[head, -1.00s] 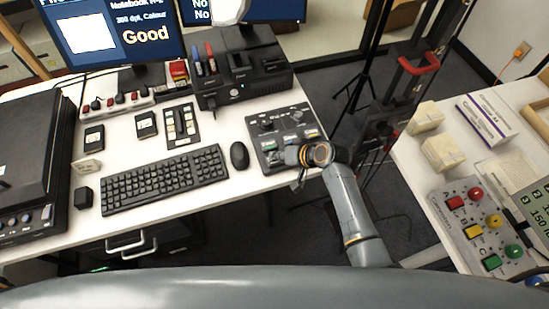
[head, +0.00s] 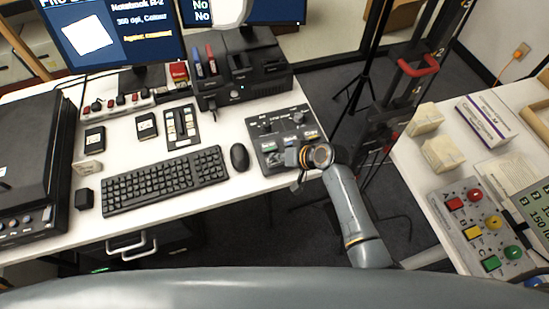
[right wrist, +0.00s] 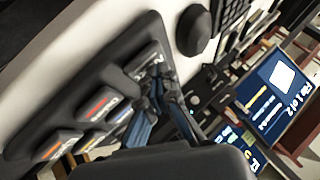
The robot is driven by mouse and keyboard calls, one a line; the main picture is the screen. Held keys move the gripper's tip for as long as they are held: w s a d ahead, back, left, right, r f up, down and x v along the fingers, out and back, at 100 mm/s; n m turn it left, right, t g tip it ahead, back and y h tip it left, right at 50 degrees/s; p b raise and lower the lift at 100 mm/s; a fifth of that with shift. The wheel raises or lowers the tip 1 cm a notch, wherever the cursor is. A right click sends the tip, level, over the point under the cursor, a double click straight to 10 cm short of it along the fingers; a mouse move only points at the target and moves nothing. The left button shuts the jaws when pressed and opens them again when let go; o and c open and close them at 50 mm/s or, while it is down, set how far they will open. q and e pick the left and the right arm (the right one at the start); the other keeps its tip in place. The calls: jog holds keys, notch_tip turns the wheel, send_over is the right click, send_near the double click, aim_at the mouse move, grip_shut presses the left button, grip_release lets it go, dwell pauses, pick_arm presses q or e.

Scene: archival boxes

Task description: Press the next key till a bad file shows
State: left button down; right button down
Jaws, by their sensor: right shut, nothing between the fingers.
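The control panel (head: 290,128) lies at the right end of the desk, with labelled keys along its near half. My right gripper (head: 279,159) is shut and empty over its near left part. In the right wrist view the closed fingertips (right wrist: 163,84) are at a grey key (right wrist: 149,58) whose label starts with N; I cannot tell whether they touch it. The wrist view's screen (right wrist: 278,95) reads "File 1 of 2". My left gripper is out of view.
A mouse (head: 239,157) and a keyboard (head: 165,180) lie left of the panel. A black dock (head: 245,75) stands behind it. A side table at right holds a button box (head: 478,228) and small cartons. A dark gap separates the two tables.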

aim_at(277, 162)
jog(key=shift+r+p, duration=0.4)
jog(key=shift+r, duration=0.15)
notch_tip(277, 162, up, 5)
jog(key=p, duration=0.5)
jog(key=shift+r, duration=0.15)
dwell(0.6)
